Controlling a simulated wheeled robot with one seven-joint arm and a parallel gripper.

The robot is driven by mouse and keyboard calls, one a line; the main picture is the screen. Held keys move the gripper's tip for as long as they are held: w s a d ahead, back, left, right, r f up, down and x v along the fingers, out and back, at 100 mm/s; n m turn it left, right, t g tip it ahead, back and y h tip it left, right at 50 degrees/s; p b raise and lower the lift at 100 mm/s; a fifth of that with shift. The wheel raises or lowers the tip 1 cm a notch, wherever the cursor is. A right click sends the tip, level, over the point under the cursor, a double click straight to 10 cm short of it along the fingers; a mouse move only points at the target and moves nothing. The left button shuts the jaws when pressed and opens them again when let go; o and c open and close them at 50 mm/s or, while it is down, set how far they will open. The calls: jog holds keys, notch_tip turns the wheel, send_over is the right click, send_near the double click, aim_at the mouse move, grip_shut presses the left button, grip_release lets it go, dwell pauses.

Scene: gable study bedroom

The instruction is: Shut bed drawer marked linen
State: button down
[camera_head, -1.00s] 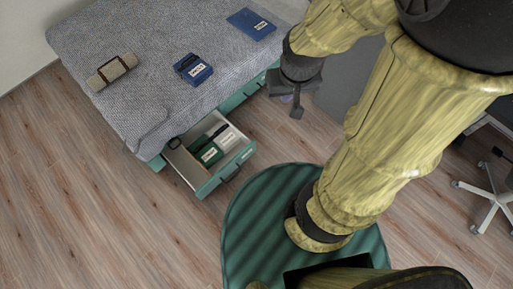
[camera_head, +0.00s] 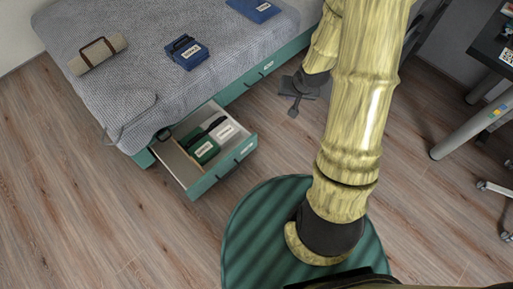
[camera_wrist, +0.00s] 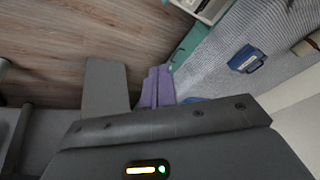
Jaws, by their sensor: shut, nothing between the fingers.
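The open bed drawer (camera_head: 222,172) sticks out from the near end of the teal bed frame. Its teal front has dark handles and a small label too small to read. It holds a green labelled box (camera_head: 203,149), a white labelled box and a black item. A corner of it shows at the top of the wrist view (camera_wrist: 212,8). My gripper (camera_head: 293,110) is shut and empty, above the floor to the right of the drawer and apart from it. In the wrist view its purple fingers (camera_wrist: 157,86) are together beside the bed's teal side.
The bed (camera_head: 120,75) carries a rolled mat (camera_head: 97,55) and blue labelled cases (camera_head: 186,52). A closed drawer front (camera_head: 262,72) lies farther along the bed side. A desk (camera_head: 490,50) and chair base (camera_head: 497,190) stand at right. Floor before the drawer is clear.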

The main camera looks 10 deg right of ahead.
jog(key=w+f+m+t+y+b, duration=0.1)
jog(key=f+m+t+y+b, duration=0.1)
jog(key=f+b, duration=1.2)
jog(key=w+a+f+m+t+y+b, duration=0.1)
jog(key=f+m+b, duration=0.5)
jog(key=f, duration=2.7)
jog(key=w+t+y+b, duration=0.1)
jog(key=t+y+b, duration=0.1)
jog(key=b, duration=0.6)
jog(key=shift+w+a+y, duration=0.2)
jog(key=shift+a+y, duration=0.05)
jog(key=shift+y, duration=0.35)
jog(key=shift+f, duration=0.1)
